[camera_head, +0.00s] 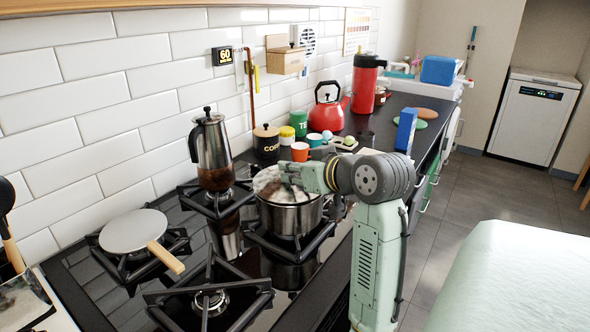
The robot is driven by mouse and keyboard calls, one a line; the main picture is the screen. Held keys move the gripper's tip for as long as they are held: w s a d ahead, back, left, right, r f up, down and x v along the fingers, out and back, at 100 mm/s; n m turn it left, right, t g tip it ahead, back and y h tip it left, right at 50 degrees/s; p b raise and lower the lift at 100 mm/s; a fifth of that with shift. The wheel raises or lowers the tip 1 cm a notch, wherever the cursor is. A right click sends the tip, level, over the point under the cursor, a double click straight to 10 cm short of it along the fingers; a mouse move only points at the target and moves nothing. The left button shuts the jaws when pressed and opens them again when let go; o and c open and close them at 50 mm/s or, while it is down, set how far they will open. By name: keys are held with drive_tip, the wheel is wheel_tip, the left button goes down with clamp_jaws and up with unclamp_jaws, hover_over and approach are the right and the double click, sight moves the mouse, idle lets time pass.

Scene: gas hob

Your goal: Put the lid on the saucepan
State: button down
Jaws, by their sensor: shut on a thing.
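My gripper (292,174) comes in from the right over the saucepan and is shut on the lid. The fingers hide the grip point and the right part of the lid.
A moka pot (212,155) stands close behind and left of the saucepan. A flat pan (133,231) with a wooden handle is on the left burner. The front burner (210,300) is bare. A coffee jar (266,142), an orange mug (300,152) and a red kettle (327,113) stand behind.

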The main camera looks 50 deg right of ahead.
idle(0.4)
drive_tip(key=c, duration=1.4)
unclamp_jaws()
drive_tip(key=shift+o, duration=0.4)
drive_tip(key=o, duration=0.4)
wheel_tip(320, 180, up, 7)
drive_tip(key=p, duration=0.6)
